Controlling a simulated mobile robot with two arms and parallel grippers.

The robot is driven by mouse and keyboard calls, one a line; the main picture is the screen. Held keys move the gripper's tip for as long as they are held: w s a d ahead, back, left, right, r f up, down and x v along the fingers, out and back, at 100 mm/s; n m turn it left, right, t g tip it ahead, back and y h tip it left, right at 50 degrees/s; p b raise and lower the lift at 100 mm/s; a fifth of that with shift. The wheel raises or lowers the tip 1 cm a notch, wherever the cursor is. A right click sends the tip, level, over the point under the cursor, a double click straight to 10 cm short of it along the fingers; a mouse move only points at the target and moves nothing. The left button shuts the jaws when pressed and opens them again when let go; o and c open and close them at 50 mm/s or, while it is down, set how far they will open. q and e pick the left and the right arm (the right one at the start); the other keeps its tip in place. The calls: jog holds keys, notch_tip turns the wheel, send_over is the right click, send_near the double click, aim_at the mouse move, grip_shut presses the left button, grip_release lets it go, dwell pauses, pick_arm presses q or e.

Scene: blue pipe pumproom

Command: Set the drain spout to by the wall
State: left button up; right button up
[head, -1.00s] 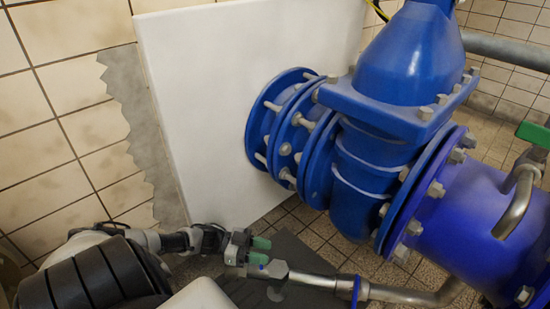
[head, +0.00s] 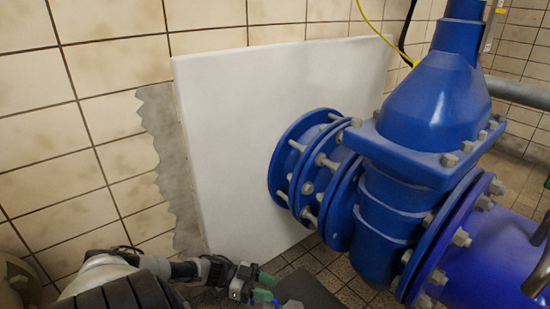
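The drain spout (head: 291,304) shows only as a small bit of grey metal at the bottom edge. The rest of it is below the picture. My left gripper (head: 267,287) comes in from the lower left, with two green fingertips just left of this bit of metal. The fingertips are apart, with a gap between them. I cannot tell whether they touch the spout. My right gripper is not in view.
A large blue valve (head: 385,205) with bolted flanges stands at the right. A dark mat (head: 310,290) lies on the tiled floor. A bent metal pipe (head: 540,272) shows at the right edge.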

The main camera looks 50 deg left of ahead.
pick_arm(q)
jog(key=f+v, duration=0.1)
jog(key=v, duration=0.8)
jog(key=shift+b, duration=0.45)
jog(key=shift+s, duration=0.1)
